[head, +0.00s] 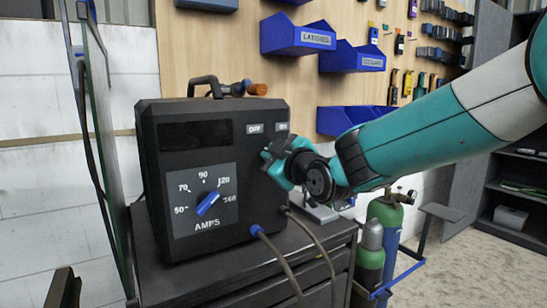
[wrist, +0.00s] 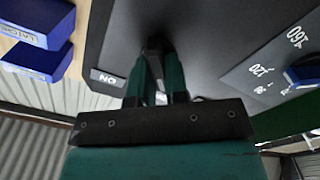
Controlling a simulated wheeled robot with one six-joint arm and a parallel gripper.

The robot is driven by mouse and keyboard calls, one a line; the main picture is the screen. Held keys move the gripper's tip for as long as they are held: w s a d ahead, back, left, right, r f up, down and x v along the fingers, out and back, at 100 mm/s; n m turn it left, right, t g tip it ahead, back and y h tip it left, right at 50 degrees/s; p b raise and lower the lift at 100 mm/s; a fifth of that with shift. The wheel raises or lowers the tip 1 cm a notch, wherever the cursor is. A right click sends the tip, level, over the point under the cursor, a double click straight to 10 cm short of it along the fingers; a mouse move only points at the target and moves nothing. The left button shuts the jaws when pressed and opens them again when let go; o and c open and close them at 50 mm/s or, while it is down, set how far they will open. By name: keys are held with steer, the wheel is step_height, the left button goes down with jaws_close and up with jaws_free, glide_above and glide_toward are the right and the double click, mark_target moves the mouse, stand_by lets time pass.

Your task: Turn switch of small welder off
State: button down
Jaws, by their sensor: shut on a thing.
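The small welder (head: 165,245) is a black box on a dark cabinet, with an OFF label (head: 255,128) and an ON label (head: 282,127) at the upper right of its front. My gripper (head: 270,152) is at the front just below these labels. In the wrist view my gripper (wrist: 160,60) has its fingers close together against the black panel, beside the ON label (wrist: 108,78). They are shut on a small dark part, the switch, which the fingers mostly hide. Which way the switch points cannot be told.
A blue AMPS dial (head: 208,203) is at the lower left of the welder's front. Cables (head: 272,250) hang from its lower right. Blue bins (head: 298,36) hang on the wall board behind. Green gas cylinders (head: 385,220) stand right of the cabinet (head: 240,290).

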steer(key=c, duration=1.1)
jaws_free()
steer(key=shift+s, duration=0.1)
steer(key=b+v, duration=0.3)
steer(key=v, duration=1.4)
steer(key=shift+s+d+b, duration=0.1)
steer(key=shift+d+b, duration=0.05)
steer(key=shift+b, duration=0.15)
steer(key=s+d+f+m+g+h+p, duration=0.2)
steer(key=s+g+p, duration=0.1)
steer(key=s+g, duration=0.2)
steer(key=s+d+f+m+g+h+p, duration=0.1)
steer(key=s+d+m+g+h+p, duration=0.1)
steer(key=s+g, duration=0.3)
steer(key=s+d+f+m+g+h+p, duration=0.1)
steer(key=s+d+m+g+p, duration=0.3)
steer(key=s, duration=0.7)
steer(key=shift+s+d+f+g+h+p, duration=0.15)
steer(key=shift+f+g+h+p, duration=0.1)
steer(key=shift+f, duration=0.2)
steer(key=shift+s+d+f+g+h+p, duration=0.15)
steer(key=shift+s+f+g+p, duration=0.1)
steer(key=shift+f, duration=0.2)
